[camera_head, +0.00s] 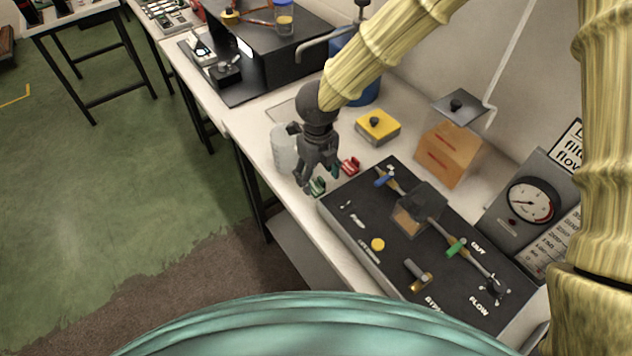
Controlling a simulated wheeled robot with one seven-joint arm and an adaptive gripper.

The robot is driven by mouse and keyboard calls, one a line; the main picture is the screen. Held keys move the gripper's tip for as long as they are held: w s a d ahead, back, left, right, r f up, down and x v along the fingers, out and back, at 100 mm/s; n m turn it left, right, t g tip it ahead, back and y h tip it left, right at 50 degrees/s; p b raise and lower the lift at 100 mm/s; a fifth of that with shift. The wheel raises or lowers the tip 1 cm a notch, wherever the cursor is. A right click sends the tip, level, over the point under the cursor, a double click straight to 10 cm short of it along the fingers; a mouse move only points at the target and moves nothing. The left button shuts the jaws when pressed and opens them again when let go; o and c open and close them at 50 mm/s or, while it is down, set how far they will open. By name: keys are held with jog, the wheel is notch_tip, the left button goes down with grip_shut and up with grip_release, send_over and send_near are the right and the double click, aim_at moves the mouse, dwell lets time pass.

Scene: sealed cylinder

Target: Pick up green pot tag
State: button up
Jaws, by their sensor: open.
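A small green item (318,187), which looks like the green pot tag, lies on the white bench by the left corner of the black panel. My gripper (311,180) points down right at it, with its fingers open. The fingers partly cover the green item. I cannot tell whether they touch it. A similar red item (350,167) lies on the bench just right of my gripper.
The black panel (362,243) carries blue and green valve handles, a yellow button and a clear box. A white container (284,148) stands close behind my gripper. A yellow box (378,126), an orange-brown box (448,152) and a gauge unit (531,203) stand further right.

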aim_at(317, 188)
jog(key=shift+s+f, duration=0.2)
jog(key=shift+f, duration=0.1)
jog(key=shift+w+d+f+p, duration=0.1)
jog(key=shift+w+f+p, duration=0.1)
jog(key=shift+f, duration=0.55)
jog(key=shift+w+f+p, duration=0.2)
jog(key=shift+f, duration=0.55)
jog(key=shift+s+r, duration=0.15)
jog(key=shift+s, duration=0.15)
jog(key=shift+w, duration=0.15)
jog(key=c, duration=0.9)
jog(key=shift+o, duration=0.2)
